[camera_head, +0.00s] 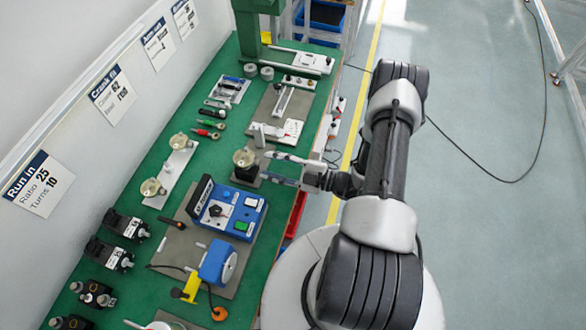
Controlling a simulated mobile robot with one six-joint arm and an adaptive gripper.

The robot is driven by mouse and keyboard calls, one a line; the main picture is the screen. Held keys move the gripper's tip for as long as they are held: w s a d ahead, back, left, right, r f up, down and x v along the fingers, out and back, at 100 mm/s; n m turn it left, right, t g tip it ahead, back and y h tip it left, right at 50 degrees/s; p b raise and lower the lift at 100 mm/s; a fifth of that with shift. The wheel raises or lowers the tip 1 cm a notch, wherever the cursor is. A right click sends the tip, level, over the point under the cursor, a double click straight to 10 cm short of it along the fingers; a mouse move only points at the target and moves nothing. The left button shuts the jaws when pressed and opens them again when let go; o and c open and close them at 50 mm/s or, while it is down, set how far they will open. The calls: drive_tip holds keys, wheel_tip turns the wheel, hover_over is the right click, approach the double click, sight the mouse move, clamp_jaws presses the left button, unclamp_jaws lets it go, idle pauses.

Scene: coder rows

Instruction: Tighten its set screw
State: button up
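My gripper (266,167) reaches in from the right over the green bench. Its two fingers look spread, one on each side of a gap. Just left of the fingertips, a brass-coloured round part (244,157) sits on a dark block (246,173). I cannot tell whether the fingers touch it. Several hand tools lie in a row further back, among them a red-handled one (205,134) and a green-handled one (211,124). No set screw can be made out at this size.
A blue control box (228,208) and a blue device with a pale disc (218,263) stand nearer. Two brass parts rest on a white plate (172,172). Black units (126,225) line the wall side. A green press (250,30) stands at the far end.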

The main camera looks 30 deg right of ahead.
drive_tip(key=v, duration=0.9)
drive_tip(key=shift+s+d, duration=0.3)
